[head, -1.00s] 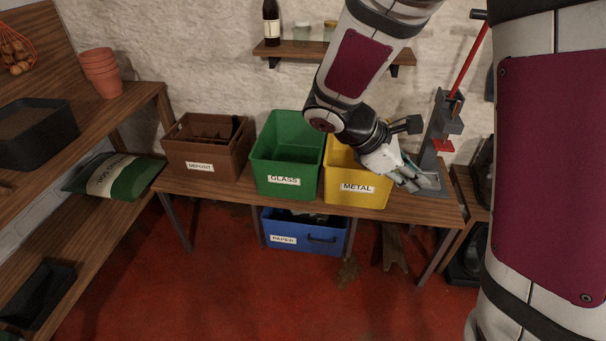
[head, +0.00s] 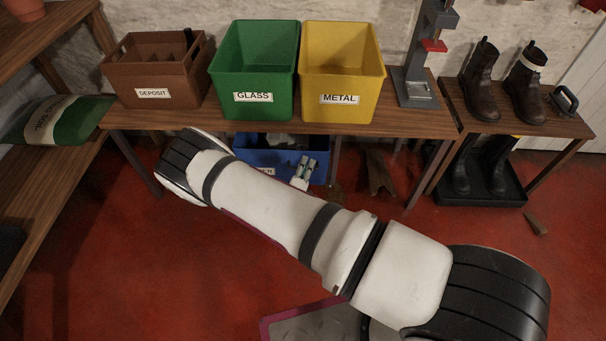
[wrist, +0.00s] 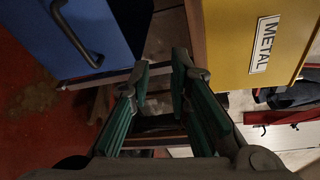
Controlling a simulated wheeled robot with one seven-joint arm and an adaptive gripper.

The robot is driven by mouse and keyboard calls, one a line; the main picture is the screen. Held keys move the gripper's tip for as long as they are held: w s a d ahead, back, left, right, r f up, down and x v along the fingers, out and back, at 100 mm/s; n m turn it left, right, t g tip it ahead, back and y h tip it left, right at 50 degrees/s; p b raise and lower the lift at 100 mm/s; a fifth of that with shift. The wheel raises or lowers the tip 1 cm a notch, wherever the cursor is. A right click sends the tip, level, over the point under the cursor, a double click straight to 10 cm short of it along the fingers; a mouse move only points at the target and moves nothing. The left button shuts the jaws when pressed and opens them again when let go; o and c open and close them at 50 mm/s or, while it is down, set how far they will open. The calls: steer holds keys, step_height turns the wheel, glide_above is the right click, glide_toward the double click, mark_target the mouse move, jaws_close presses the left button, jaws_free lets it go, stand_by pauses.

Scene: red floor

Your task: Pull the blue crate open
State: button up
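The blue crate (head: 268,157) sits under the wooden table, partly hidden behind my arm in the head view. Its label is only partly readable there. In the wrist view its blue front (wrist: 98,22) fills the upper left, with a black handle (wrist: 75,35) on it. My gripper (head: 304,170) is in front of the crate's right part in the head view. In the wrist view my gripper (wrist: 160,68) has its green-padded fingers apart with nothing held between them. The handle is left of the fingers, apart from them.
The table (head: 290,127) carries the brown DEPOSIT crate (head: 150,75), green GLASS bin (head: 253,75) and yellow METAL bin (head: 341,80). A grey press (head: 418,80) stands right of them. Boots (head: 482,80) are on a side table. The red floor (head: 200,270) in front is open.

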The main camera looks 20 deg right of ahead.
step_height(320, 180, down, 11)
steer(key=s+a+n+y+b, duration=0.2)
steer(key=n+y, duration=0.2)
steer(key=n, duration=0.2)
steer(key=shift+t, duration=0.3)
steer(key=b+x, duration=0.2)
steer(key=x, duration=0.4)
steer(key=b+x, duration=0.2)
steer(key=x, duration=0.5)
steer(key=shift+w+d, duration=0.2)
steer(key=shift+d, duration=0.1)
jaws_close()
